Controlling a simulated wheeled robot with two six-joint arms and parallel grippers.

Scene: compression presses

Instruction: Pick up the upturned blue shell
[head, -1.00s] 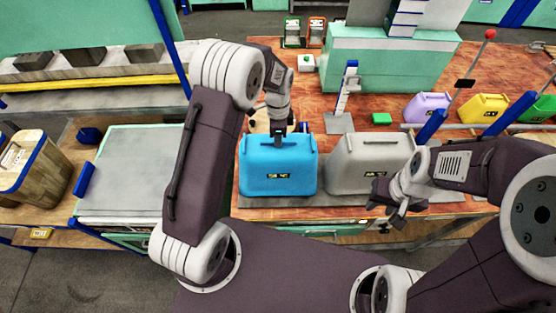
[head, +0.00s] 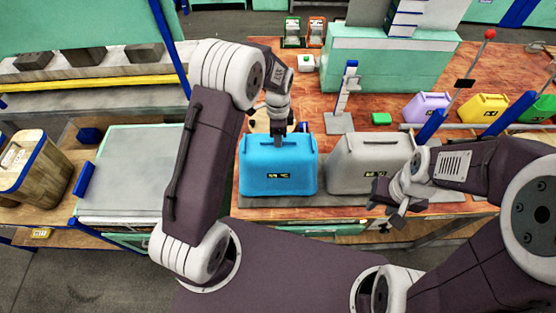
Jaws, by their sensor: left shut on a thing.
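The blue shell (head: 278,170) stands on a dark grey mat at the front edge of the wooden table, with a small dark label on its front. My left gripper (head: 281,136) is at the top of the blue shell, shut on its upper part; the fingertips are partly hidden there. The shell's base appears to rest at mat level; I cannot tell if it is lifted. My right gripper (head: 389,199) is in front of the grey shell, with its fingers apart and nothing between them.
A grey shell (head: 355,167) stands just right of the blue one. Purple (head: 425,107), yellow (head: 483,108) and green shells stand at the right behind a rail. A small stand (head: 345,100) and a green press body (head: 385,65) are behind. A grey plate (head: 135,165) lies left.

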